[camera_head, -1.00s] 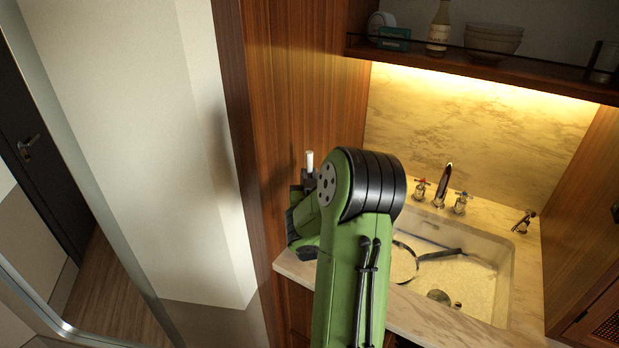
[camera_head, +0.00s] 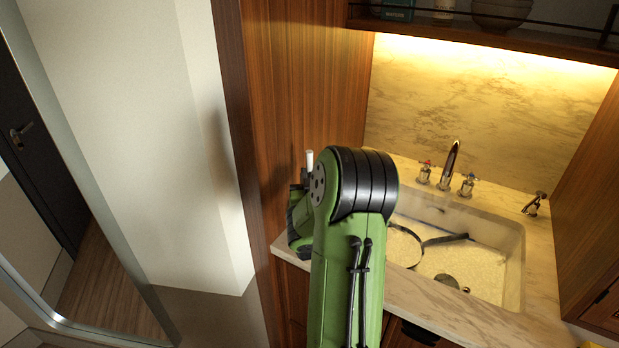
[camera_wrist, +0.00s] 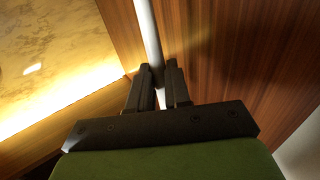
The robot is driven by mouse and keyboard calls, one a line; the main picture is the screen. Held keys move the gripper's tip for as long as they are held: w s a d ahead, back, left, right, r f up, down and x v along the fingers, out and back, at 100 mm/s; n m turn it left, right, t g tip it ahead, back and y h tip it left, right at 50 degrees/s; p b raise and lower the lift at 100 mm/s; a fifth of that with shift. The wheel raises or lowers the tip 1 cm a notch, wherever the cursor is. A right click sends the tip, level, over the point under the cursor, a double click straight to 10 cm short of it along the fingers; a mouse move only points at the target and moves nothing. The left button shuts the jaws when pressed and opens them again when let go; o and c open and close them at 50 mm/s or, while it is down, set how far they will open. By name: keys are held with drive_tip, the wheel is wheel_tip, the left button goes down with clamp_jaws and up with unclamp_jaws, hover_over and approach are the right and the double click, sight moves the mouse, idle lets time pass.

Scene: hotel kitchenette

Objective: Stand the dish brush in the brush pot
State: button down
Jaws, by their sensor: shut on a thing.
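My gripper (camera_wrist: 159,74) is shut on a pale, slim rod, which looks like the handle of the dish brush (camera_wrist: 147,28). The handle runs up out of the jaws in the wrist view, and its lower part is mostly hidden by the fingers. In the head view only the white top end of the brush (camera_head: 309,160) shows, upright above my gripper (camera_head: 304,180) at the left end of the counter. The brush head is hidden behind my arm. I cannot see the brush pot in either view; my arm covers part of the counter.
The sink (camera_head: 515,262) lies right of my arm, with a dark-handled pan (camera_head: 447,239) in it. A tap (camera_head: 449,165) stands behind it. A wooden side panel (camera_head: 300,90) rises close behind my gripper. A shelf (camera_head: 440,25) with bowls hangs above.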

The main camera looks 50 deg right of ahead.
drive_tip(key=shift+r, duration=0.1)
drive_tip(key=c, duration=1)
unclamp_jaws()
drive_tip(key=b+v, duration=1.5)
drive_tip(key=shift+s+a+b, duration=0.2)
drive_tip(key=shift+a+b, duration=0.15)
drive_tip(key=shift+b, duration=0.05)
